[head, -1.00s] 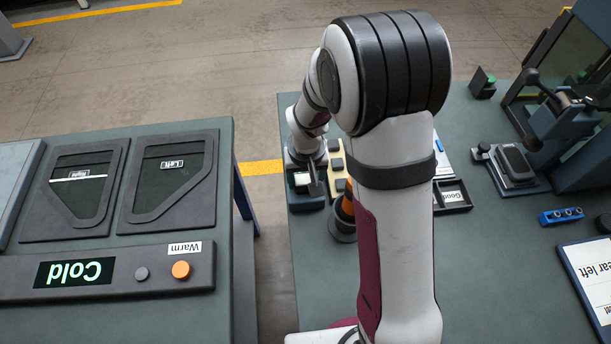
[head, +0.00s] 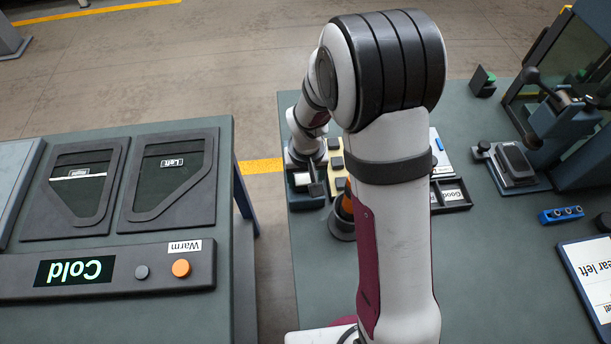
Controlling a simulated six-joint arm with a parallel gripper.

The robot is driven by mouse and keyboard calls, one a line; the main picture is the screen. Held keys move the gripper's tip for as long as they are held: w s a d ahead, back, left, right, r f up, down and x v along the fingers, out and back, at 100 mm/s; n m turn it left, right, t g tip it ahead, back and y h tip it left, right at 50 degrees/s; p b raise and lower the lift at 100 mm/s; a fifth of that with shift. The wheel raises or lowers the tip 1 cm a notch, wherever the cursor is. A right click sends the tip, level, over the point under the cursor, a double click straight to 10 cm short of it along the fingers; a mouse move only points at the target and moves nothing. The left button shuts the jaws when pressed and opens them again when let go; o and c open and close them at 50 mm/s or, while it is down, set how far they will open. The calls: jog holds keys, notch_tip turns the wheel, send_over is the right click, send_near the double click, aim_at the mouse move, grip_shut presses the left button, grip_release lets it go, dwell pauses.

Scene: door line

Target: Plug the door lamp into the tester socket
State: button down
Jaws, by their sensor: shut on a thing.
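My gripper (head: 309,182) is small and far off at the left edge of the right bench, beyond my raised arm. It points down at a low dark block with a pale top (head: 301,179). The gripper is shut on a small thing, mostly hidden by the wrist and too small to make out. I cannot tell whether that thing is the door lamp, whether the block is the tester socket, or whether they touch.
Tan blocks (head: 337,163) and an orange part in a dark round base (head: 342,222) stand close to the gripper. A "Good" tray (head: 452,194) lies right of my arm. A clamp fixture (head: 515,165) stands farther right. A floor gap separates the left bench (head: 120,128).

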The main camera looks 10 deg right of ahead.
jog(key=c, duration=1.6)
grip_release()
jog(key=shift+a+f, duration=0.1)
jog(key=shift+f, duration=1.85)
dwell(2.6)
jog(key=c, duration=1.6)
grip_release()
grip_release()
jog(key=shift+s, duration=0.1)
notch_tip(320, 180, up, 19)
jog(key=s, duration=0.1)
jog(key=shift+s+m, duration=0.3)
jog(key=shift+s, duration=0.05)
